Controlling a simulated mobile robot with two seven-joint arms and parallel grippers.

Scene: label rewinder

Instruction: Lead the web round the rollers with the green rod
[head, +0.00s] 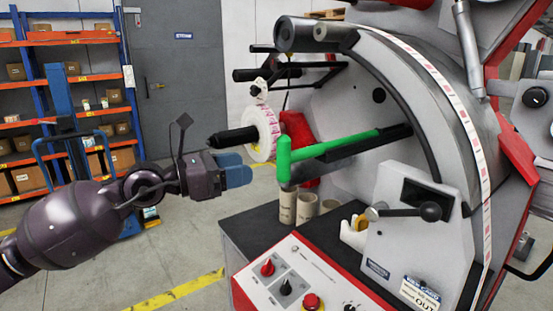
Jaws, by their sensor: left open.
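The green rod (335,144) extends out from the rewinder, with an upright green end piece (284,158) at its near end. My left gripper (236,169), with blue fingertips, is open and empty, to the left of that end piece and apart from it. The web (462,105) is a white strip with pink labels running down the curved grey side of the machine. A label roll (262,134) sits on a black spindle (233,138) behind the gripper. Rollers show at the top (300,34) and upper left (258,75). My right gripper is not in view.
A control panel (300,275) with red and black knobs is below. Cardboard cores (287,206) stand on the dark machine top.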

